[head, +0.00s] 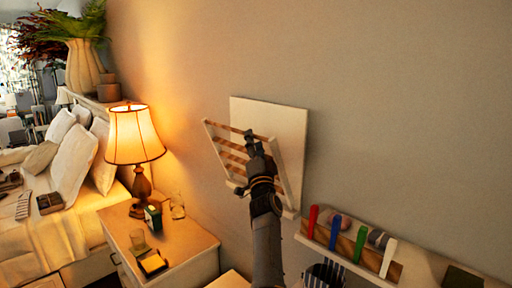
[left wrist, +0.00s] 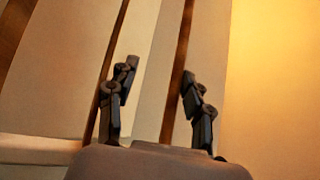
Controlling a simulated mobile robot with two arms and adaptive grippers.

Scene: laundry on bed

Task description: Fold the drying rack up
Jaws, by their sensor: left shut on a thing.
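The drying rack (head: 284,124) is fixed to the wall, with a flat white back panel. Its front frame of brown wooden slats (head: 229,144) and pale side rails is tilted out from the panel, more open at the top. My left gripper (head: 253,142) reaches up from below and is shut on the rack's front frame near its upper slat. In the left wrist view, brown slats (left wrist: 178,75) run between and beside the two dark fingers (left wrist: 157,92). The exact contact is hard to make out. My right gripper is not in view.
A wall shelf (head: 340,254) with red, blue, green and white pegs stands at the lower right of the rack. A nightstand (head: 184,250) with a lit lamp (head: 135,136) is at the left, beside a bed (head: 45,235). The wall above the rack is clear.

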